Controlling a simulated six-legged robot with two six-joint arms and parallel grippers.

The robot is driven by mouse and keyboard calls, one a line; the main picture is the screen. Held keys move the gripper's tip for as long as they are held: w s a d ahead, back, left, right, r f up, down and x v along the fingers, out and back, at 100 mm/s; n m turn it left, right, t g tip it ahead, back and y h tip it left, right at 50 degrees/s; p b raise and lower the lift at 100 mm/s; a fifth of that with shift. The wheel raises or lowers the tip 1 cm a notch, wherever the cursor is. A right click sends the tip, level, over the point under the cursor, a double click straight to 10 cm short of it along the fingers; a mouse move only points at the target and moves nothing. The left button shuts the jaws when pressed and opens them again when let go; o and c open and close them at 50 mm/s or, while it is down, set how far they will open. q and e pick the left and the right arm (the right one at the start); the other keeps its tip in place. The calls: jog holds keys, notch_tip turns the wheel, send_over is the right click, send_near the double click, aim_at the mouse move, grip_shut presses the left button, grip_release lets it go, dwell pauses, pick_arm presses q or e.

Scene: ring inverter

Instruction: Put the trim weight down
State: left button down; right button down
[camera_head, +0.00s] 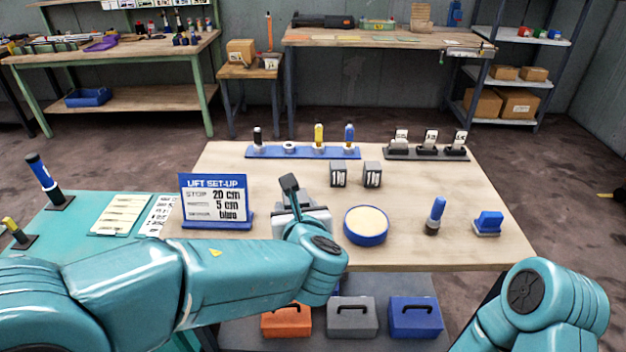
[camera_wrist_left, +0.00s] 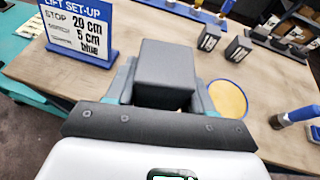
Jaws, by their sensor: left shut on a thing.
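My left gripper (camera_head: 297,208) is over the wooden table, right of the set-up sign. It is shut on a dark grey block, which I take to be the trim weight (camera_head: 289,183). In the left wrist view, the block (camera_wrist_left: 167,62) sits between the fingers of my left gripper (camera_wrist_left: 163,92), with the table behind it. I cannot tell its height above the table. Two small dark labelled blocks (camera_head: 338,174) (camera_head: 372,174) stand on the table, right of and beyond the gripper. My right arm shows at the lower right; its gripper is out of view.
A sign (camera_head: 215,201) reads "LIFT SET-UP", 20 cm, 5 cm, blue. A round blue-rimmed dish (camera_head: 366,238) is right of the gripper. A blue-handled tool (camera_head: 436,214) and a blue block (camera_head: 488,222) stand farther right. A blue rack (camera_head: 265,152) is at the back.

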pick_arm(q)
jog(key=s+a+f+n+g+y+p, duration=0.1)
jog(key=s+a+f+n+y, duration=0.1)
jog(key=s+a+f, duration=0.2)
jog(key=s+a+f+n+g+y+p, duration=0.1)
jog(key=s+a+f+n+g+y, duration=0.1)
jog(key=a+f, duration=0.4)
jog(key=s+a+f+n+g+y+p, duration=0.1)
jog(key=s+a+f+n+y, duration=0.3)
jog(key=f, duration=0.8)
jog(key=shift+s+a+f+g, duration=0.25)
jog(key=shift+s+a+g, duration=0.25)
jog(key=shift+s, duration=0.6)
